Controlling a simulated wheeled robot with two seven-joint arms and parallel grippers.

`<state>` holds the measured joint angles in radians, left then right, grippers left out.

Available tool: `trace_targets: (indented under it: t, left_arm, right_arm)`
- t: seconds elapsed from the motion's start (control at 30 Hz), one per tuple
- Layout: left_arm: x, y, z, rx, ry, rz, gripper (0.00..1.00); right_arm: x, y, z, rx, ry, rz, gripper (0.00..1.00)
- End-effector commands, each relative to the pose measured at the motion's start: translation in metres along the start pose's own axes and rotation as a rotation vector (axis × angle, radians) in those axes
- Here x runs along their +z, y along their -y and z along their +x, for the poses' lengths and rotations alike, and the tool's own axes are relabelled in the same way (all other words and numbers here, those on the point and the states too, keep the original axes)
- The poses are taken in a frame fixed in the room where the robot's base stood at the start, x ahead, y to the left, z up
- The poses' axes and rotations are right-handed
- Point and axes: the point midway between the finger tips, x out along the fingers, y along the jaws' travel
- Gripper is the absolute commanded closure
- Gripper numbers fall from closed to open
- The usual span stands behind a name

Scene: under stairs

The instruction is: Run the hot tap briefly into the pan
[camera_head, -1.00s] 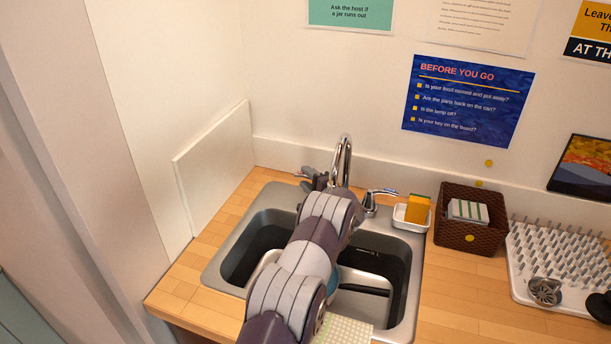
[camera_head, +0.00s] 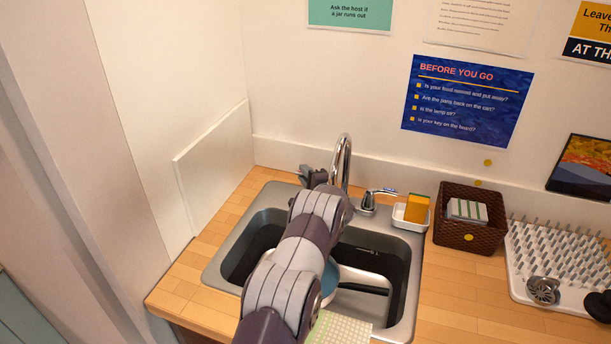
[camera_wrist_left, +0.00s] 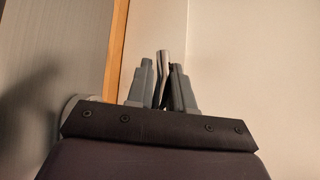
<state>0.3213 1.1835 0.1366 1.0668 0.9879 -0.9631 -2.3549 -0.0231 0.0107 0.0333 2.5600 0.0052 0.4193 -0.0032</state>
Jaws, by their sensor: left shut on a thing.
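The chrome tap spout (camera_head: 342,160) rises at the back of the steel sink (camera_head: 222,270). My left gripper (camera_head: 310,177) is at the left side of the tap. In the left wrist view it is shut on a silver lever (camera_wrist_left: 162,64), which looks like the left, hot tap handle. The right tap handle (camera_head: 382,191) has a blue mark and is free. A pale pan (camera_head: 346,274) with a black handle (camera_head: 364,289) is in the sink, largely hidden by my left arm. I cannot make out any water. My right gripper is not in view.
A white dish with a sponge (camera_head: 417,209) and a brown basket (camera_head: 470,240) stand right of the sink. A white drying rack (camera_head: 560,262) is farther right. A checked cloth (camera_head: 343,328) lies at the sink's front edge. Walls close off the left and back.

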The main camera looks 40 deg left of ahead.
Motion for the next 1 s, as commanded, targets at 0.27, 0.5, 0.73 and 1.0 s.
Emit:
trace_targets:
  t: [0.27, 0.5, 0.73, 1.0]
  left_arm:
    - [-0.001, -0.001, 0.0, 0.0, -0.001, 0.001, 0.6]
    - [0.0, -0.001, 0.0, 0.0, 0.0, 0.001, 0.6]
    - [-0.001, -0.001, -0.024, 0.0, -0.001, 0.001, 0.6]
    - [-0.002, -0.002, -0.086, 0.0, -0.003, 0.001, 0.6]
  right_arm:
    - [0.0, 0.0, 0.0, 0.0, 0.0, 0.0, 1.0]
    - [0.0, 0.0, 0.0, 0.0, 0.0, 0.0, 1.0]
    - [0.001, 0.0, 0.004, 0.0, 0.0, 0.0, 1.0]
    - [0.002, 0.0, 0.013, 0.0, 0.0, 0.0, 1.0]
